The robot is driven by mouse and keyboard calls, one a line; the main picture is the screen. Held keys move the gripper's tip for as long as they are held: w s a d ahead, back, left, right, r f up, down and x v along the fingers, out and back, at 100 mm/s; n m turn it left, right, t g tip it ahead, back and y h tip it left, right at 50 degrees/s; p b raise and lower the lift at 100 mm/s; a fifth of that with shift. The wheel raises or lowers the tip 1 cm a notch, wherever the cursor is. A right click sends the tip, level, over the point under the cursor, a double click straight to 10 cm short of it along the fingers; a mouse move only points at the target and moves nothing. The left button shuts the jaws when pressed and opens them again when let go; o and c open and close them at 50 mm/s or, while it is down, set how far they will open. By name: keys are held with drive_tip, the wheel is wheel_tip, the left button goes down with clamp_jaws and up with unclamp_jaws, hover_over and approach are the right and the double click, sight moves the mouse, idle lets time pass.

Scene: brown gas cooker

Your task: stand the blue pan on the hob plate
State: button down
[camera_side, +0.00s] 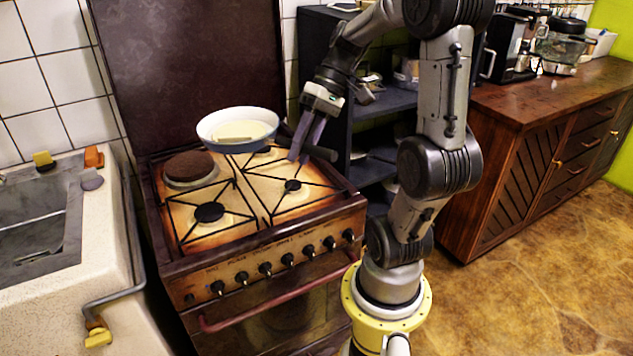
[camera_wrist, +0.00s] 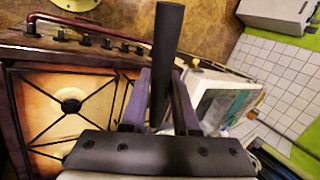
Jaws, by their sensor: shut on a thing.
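The blue pan (camera_side: 237,147), blue outside and cream-white inside, is over the back of the cooker, right of the hob plate. I cannot tell whether its base touches the grate or hangs just above it. The hob plate (camera_side: 190,166) is a brown round disc at the cooker's back left, with nothing on it. My gripper (camera_side: 299,156) points down and is shut on the pan's dark handle (camera_side: 322,152). In the wrist view, the handle (camera_wrist: 167,45) sticks up between the two fingers of my gripper (camera_wrist: 161,100). The pan's bowl is not visible there.
The brown cooker (camera_side: 250,245) has black grates over its front burners (camera_side: 208,212). Its raised lid (camera_side: 190,65) stands right behind the pan and hob plate. A sink counter (camera_side: 110,240) is at left, and a dark shelf unit (camera_side: 375,137) is at right.

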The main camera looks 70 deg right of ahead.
sight(238, 122)
drive_tip(key=w+d, duration=0.3)
drive_tip(key=w, duration=0.2)
drive_tip(key=w+d, duration=0.4)
drive_tip(key=w, duration=0.1)
drive_tip(key=w+d, duration=0.4)
drive_tip(key=shift+w+d, duration=0.1)
drive_tip(key=shift+w, duration=0.3)
drive_tip(key=shift+n, duration=0.3)
drive_tip(key=w+f, duration=0.1)
drive_tip(key=w, duration=0.1)
drive_tip(key=w+d+f, duration=0.1)
drive_tip(key=w, duration=0.1)
drive_tip(key=w+d+f, duration=0.1)
drive_tip(key=w+f, duration=0.1)
drive_tip(key=shift+w, duration=0.1)
drive_tip(key=w+a+f, duration=0.1)
drive_tip(key=w+f, duration=0.2)
drive_tip(key=f, duration=0.2)
drive_tip(key=shift+a+f+n+g, duration=0.2)
drive_tip(key=shift+f+n+g, duration=0.05)
drive_tip(key=shift+n+g, duration=0.05)
wheel_tip(238, 122, down, 6)
drive_tip(key=shift+f, duration=0.85)
